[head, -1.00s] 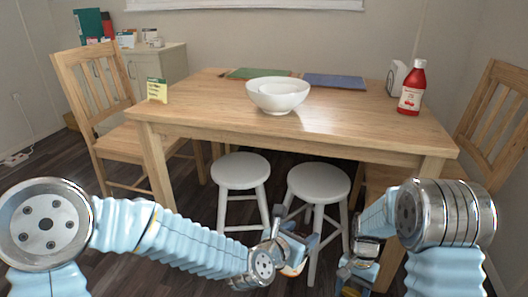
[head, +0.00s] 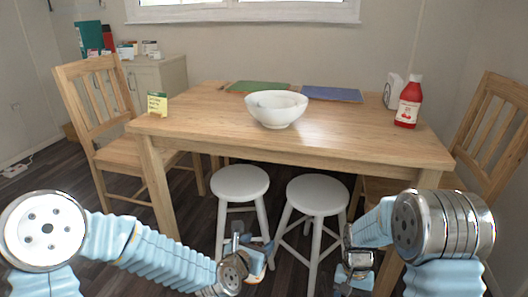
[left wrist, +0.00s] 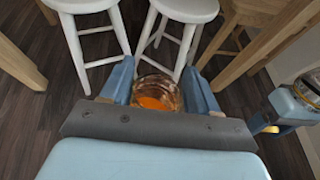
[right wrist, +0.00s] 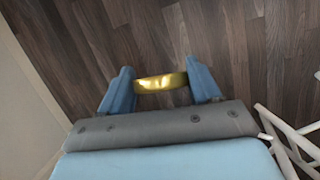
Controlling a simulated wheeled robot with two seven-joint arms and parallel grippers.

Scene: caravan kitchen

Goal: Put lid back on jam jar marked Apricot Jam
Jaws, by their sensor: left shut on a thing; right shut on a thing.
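My left gripper (left wrist: 160,88) is shut on a glass jar (left wrist: 157,92) with orange contents, held between its fingers in the left wrist view. No label can be read on it. In the head view the left gripper (head: 250,254) is low, in front of the stools, and the jar is hard to make out. My right gripper (right wrist: 161,86) is shut on a gold lid (right wrist: 161,82), gripped by its edges above the floor. In the head view the right gripper (head: 352,262) is right of the left one, apart from it, and the lid cannot be made out.
Two white stools (head: 240,183) (head: 317,195) stand in front. Wooden chairs (head: 95,110) (head: 497,125) flank the table.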

